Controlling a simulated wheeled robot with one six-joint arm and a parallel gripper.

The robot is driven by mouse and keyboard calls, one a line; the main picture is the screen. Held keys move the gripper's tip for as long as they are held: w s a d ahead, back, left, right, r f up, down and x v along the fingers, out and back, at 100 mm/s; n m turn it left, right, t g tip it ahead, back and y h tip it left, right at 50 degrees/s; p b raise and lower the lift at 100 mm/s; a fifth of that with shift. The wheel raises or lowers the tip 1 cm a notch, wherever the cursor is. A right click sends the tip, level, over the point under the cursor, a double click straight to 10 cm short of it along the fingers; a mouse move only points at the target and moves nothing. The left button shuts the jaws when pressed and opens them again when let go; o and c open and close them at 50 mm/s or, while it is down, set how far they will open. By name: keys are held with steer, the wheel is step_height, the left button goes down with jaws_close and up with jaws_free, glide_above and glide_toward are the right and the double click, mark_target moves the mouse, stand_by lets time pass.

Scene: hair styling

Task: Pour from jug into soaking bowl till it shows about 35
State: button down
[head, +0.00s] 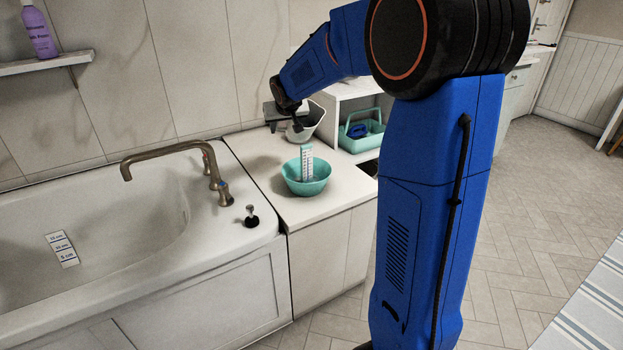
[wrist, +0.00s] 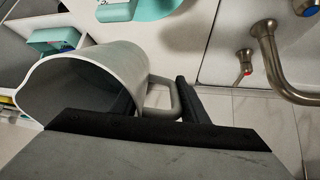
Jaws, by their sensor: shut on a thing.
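The jug (head: 308,120) is pale grey and stands out at the back of the counter, beside the wall. My gripper (head: 293,124) is shut on its handle, which shows between the dark fingers in the wrist view (wrist: 160,92). The jug's wide mouth also shows in the wrist view (wrist: 122,62); no liquid can be made out in it. The soaking bowl (head: 305,187) is teal and sits on the counter nearer the camera, apart from the jug. A white scale strip (head: 307,162) stands upright in it; its reading is too small to tell.
A teal caddy (head: 362,137) with a blue thing inside stands in the white shelf unit to the right of the jug. The bathtub (head: 130,270) with its bronze tap (head: 175,150) lies left of the counter. Bare counter surrounds the bowl.

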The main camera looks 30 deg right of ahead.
steer(key=shift+r+t, duration=0.2)
steer(key=shift+t, duration=0.4)
steer(key=shift+w, duration=0.1)
stand_by(0.5)
step_height(320, 180, down, 8)
steer(key=w+g+y, duration=0.1)
steer(key=w+g, duration=0.1)
steer(key=g, duration=0.7)
steer(key=shift+w+d+r+g+y, duration=0.25)
steer(key=shift+w+d+g+y, duration=0.05)
steer(key=shift+w+y, duration=0.1)
stand_by(0.5)
steer(key=shift+r, duration=2)
steer(key=shift+r, duration=0.15)
